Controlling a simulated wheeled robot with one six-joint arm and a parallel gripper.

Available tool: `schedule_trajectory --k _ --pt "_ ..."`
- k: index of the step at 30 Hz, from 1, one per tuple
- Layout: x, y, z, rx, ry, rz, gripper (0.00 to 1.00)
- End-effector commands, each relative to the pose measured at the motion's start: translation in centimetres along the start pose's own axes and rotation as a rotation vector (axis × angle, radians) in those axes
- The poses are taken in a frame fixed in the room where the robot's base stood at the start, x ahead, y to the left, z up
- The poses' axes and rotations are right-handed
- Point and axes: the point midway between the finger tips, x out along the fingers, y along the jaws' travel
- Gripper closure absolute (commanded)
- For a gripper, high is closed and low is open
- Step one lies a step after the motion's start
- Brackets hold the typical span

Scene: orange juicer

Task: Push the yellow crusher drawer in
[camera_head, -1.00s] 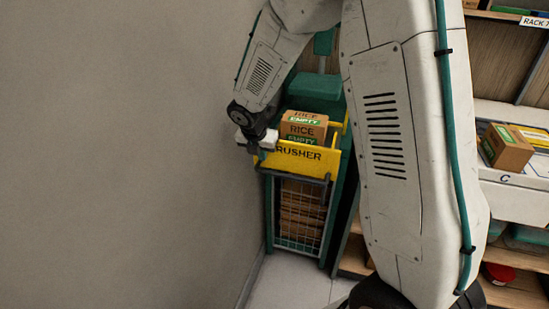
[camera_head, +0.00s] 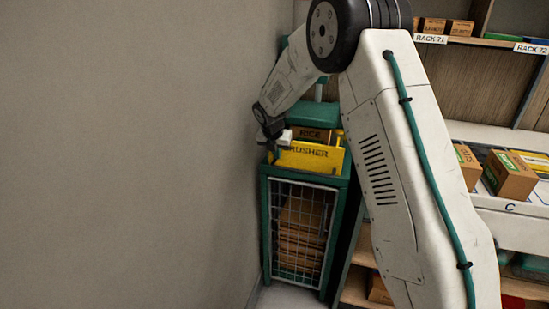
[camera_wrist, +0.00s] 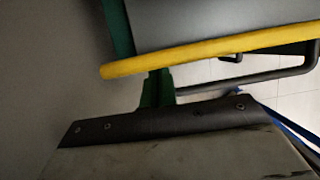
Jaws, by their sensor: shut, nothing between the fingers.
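The yellow crusher drawer (camera_head: 312,158), lettered "CRUSHER" with its first letter hidden, sits at the top of the green crusher frame (camera_head: 338,185). A brown rice box (camera_head: 312,134) stands in it, partly under the green press head (camera_head: 315,115). My gripper (camera_head: 275,142) is shut and empty at the upper left corner of the drawer front. It looks close against the front, but I cannot tell if it touches. In the wrist view the drawer's yellow rim (camera_wrist: 210,55) crosses the upper part, with a dark handle bar (camera_wrist: 240,82) below it.
A grey wall (camera_head: 130,150) is close on the left of the crusher. A mesh cage (camera_head: 300,230) with flattened cardboard is below the drawer. Shelving with a counter and boxes (camera_head: 510,175) stands at the right.

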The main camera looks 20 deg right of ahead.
Motion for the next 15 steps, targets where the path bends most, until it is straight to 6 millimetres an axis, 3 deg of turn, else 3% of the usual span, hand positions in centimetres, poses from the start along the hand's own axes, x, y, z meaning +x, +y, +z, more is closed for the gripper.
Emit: schedule_trajectory --k 15 --pt "0.08 0.02 0.84 0.003 -0.01 0.007 1.0"
